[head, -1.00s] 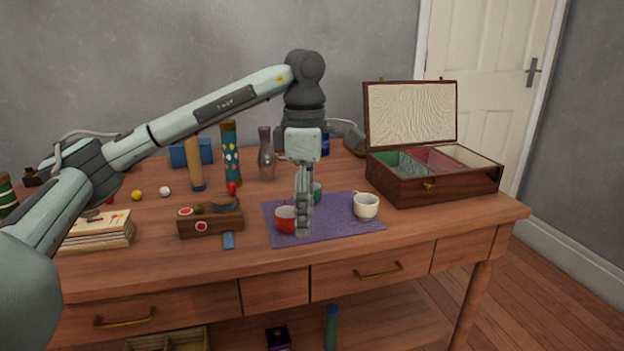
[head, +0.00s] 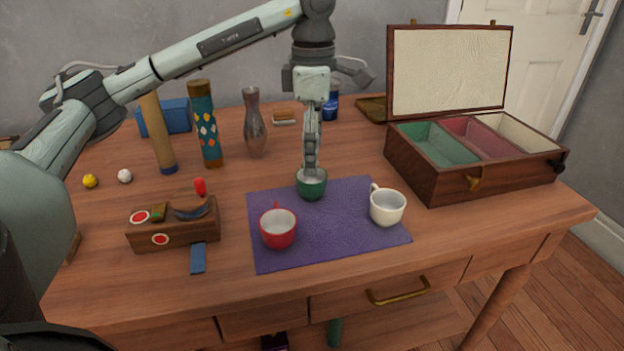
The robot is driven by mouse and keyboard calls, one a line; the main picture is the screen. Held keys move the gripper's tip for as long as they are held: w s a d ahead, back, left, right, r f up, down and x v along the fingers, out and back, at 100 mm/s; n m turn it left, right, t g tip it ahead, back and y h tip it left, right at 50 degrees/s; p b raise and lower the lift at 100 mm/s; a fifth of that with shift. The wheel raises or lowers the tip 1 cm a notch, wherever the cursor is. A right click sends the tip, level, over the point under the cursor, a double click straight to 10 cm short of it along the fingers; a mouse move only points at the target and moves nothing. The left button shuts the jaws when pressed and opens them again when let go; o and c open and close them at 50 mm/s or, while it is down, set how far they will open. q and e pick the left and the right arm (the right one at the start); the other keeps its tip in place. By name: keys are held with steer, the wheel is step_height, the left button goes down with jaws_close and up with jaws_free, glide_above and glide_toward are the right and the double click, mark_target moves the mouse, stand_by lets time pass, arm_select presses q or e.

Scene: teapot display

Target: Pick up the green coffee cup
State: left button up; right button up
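The green coffee cup (head: 312,190) stands upright at the back edge of the purple mat (head: 330,235). My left gripper (head: 312,168) points down from above, with its fingertips at the cup's rim, seeming to reach into or just behind the opening. The fingers are seen edge-on, so I cannot tell whether they are open or shut, or touching the cup. A red cup (head: 278,236) stands at the mat's front left and a white cup (head: 388,213) at its right. My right gripper is not in view.
An open wooden box (head: 430,183) with coloured compartments stands at the right. A wooden block with red discs (head: 175,232) is at the left. A glass vase (head: 255,135) and patterned cylinder (head: 205,125) stand behind the mat's left. The table's front edge is clear.

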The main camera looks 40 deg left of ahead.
mark_target(311, 178)
arm_select(q)
step_height(311, 178, down, 6)
steer(key=shift+s+a+f, duration=0.1)
steer(key=shift+s, duration=0.05)
steer(key=shift+c, duration=0.6)
steer(key=c, duration=1.2)
